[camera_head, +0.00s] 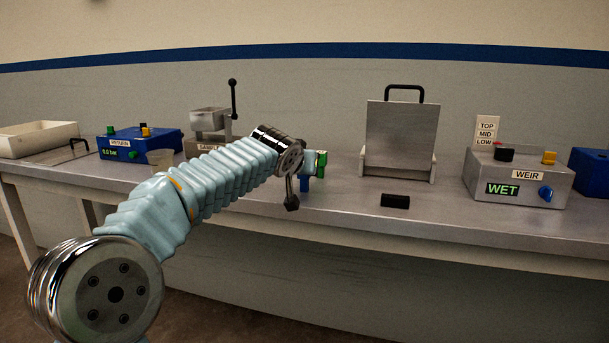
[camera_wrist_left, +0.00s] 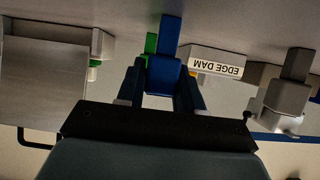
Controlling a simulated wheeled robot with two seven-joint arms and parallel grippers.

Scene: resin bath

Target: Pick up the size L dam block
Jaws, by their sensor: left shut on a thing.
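My left gripper (camera_head: 300,173) is at the bench top, left of the upright steel plate. In the left wrist view its two fingers (camera_wrist_left: 162,88) are shut on a blue block (camera_wrist_left: 164,68) between them. The blue block (camera_head: 304,185) shows only in part in the head view, behind the wrist. A green block (camera_head: 321,159) is right beside it; it also shows in the wrist view (camera_wrist_left: 151,44). A box labelled EDGE DAM (camera_wrist_left: 216,62) stands close by, with a bit of yellow at its edge. I see no size marks. My right gripper is not in view.
A black block (camera_head: 395,201) lies on the bench (camera_head: 340,203) in front of the steel plate stand (camera_head: 400,135). The WEIR box (camera_head: 519,178) reads WET at right. A blue RETURN box (camera_head: 130,146) and a cup (camera_head: 160,160) are at left. The front middle of the bench is clear.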

